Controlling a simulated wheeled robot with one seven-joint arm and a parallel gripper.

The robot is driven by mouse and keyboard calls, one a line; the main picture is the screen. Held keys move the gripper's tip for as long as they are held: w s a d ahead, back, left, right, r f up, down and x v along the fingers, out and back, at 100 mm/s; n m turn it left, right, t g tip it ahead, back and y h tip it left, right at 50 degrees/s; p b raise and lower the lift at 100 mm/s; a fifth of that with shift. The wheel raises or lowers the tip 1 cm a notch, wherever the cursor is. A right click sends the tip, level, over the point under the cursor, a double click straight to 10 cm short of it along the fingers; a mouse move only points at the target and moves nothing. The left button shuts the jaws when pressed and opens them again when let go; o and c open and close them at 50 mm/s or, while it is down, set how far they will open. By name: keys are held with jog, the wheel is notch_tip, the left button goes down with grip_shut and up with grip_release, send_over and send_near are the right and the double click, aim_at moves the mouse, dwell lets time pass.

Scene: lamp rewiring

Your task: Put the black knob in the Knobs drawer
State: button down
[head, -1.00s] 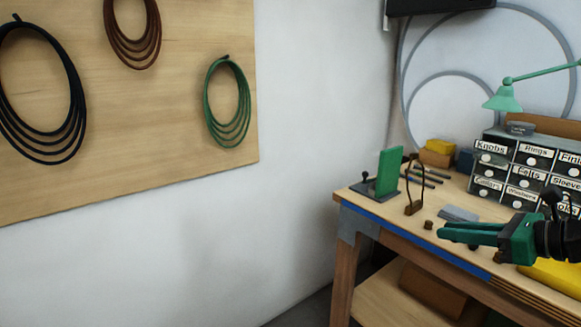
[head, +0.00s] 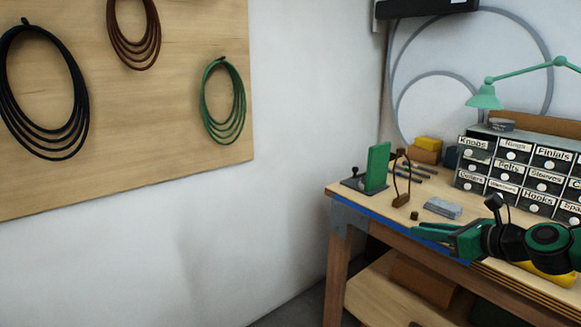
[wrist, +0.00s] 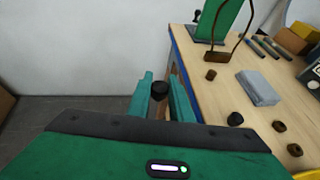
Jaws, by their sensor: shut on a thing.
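My gripper (head: 418,231) is at the bench's front edge in the head view, its green fingers pointing left. In the wrist view a small round black knob (wrist: 159,87) sits between the two fingertips, and the gripper is shut on it. The knob cannot be made out in the head view. The Knobs drawer (head: 473,154) is the top left one in the grey drawer cabinet, with a white label and a round white pull. It looks closed. It stands behind and to the right of my fingertips.
The wooden bench (head: 345,187) carries a green upright panel (head: 377,167), a brown wire frame (head: 401,198), a grey block (head: 442,208) and dark rods. Several small brown pieces (wrist: 235,119) lie near the front. A green lamp (head: 485,97) hangs above the cabinet. Open floor lies left of the bench.

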jog(key=w+a+f+m+t+h, duration=0.1)
jog(key=w+a+f, duration=0.3)
jog(key=w+f, duration=0.5)
jog(key=shift+w+a+f+m+h, duration=0.35)
jog(key=shift+w+m+h, duration=0.25)
jog(key=shift+m+h, duration=0.1)
